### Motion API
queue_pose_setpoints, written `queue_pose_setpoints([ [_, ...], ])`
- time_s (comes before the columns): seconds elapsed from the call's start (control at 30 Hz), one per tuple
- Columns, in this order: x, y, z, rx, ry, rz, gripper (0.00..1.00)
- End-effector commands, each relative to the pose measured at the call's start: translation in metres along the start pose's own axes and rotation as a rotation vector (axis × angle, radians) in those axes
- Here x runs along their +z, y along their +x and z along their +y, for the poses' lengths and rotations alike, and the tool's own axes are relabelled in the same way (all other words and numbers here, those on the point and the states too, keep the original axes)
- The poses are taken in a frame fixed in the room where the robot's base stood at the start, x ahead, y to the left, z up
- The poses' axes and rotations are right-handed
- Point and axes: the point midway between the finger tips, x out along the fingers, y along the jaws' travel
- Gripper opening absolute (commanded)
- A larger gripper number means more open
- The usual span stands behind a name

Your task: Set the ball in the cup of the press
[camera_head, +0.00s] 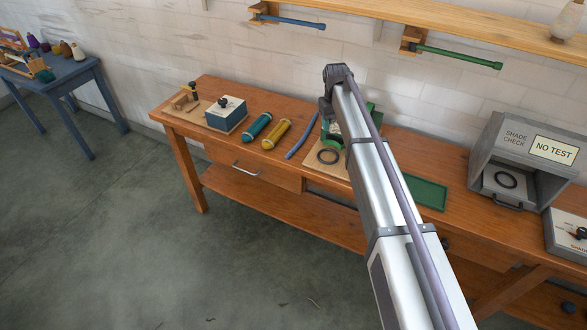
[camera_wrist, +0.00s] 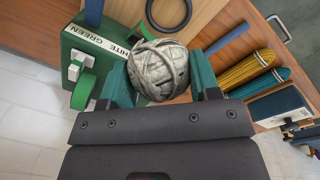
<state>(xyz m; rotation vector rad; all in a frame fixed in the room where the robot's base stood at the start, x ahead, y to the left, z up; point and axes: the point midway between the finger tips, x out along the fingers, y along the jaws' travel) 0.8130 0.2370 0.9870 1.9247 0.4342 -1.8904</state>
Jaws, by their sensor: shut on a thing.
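A ball of pale grey wool (camera_wrist: 158,66) sits between the two green fingers of my gripper (camera_wrist: 161,79) in the wrist view. The fingers press on it from both sides. In the head view my own arm hides the gripper and the ball. A green device (camera_wrist: 88,62) with a label reading "WHITE" and "GREEN" stands beside the ball in the wrist view. It is partly hidden behind my arm in the head view (camera_head: 371,111). I cannot tell whether it is the press, and I make out no cup.
On the wooden bench (camera_head: 238,161) lie a black ring (camera_head: 328,164), a blue rod (camera_head: 301,136), a yellow skein (camera_head: 276,134), a teal skein (camera_head: 257,127) and a blue box (camera_head: 226,114). Right of my arm are a green tray (camera_head: 427,194) and a grey shade-check box (camera_head: 541,150).

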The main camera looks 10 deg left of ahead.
Motion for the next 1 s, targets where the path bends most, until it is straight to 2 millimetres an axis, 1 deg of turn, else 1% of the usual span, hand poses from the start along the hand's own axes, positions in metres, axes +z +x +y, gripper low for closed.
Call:
queue_pose_setpoints([
  [0.03,-0.007,0.029,0.000,0.001,-0.054,0.003,0.33],
  [0.1,-0.011,0.038,0.000,0.001,-0.123,0.007,0.33],
  [0.2,-0.015,0.042,0.001,0.002,-0.177,0.011,0.33],
  [0.3,-0.015,0.040,0.001,0.002,-0.191,0.012,0.33],
  [0.37,-0.015,0.046,0.000,0.002,-0.191,0.012,0.33],
  [0.47,-0.015,0.069,-0.001,0.002,-0.190,0.012,0.33],
  [0.53,-0.015,0.089,-0.003,0.002,-0.189,0.012,0.33],
  [0.6,-0.015,0.104,-0.004,0.002,-0.189,0.012,0.33],
  [0.67,-0.015,0.107,-0.004,0.002,-0.188,0.012,0.33],
  [0.77,-0.015,0.104,-0.004,0.002,-0.188,0.012,0.33],
  [0.83,-0.015,0.114,-0.004,0.002,-0.188,0.012,0.33],
  [0.93,-0.015,0.137,-0.006,0.002,-0.187,0.012,0.33],
  [1.0,-0.015,0.144,-0.006,0.002,-0.187,0.012,0.33],
])
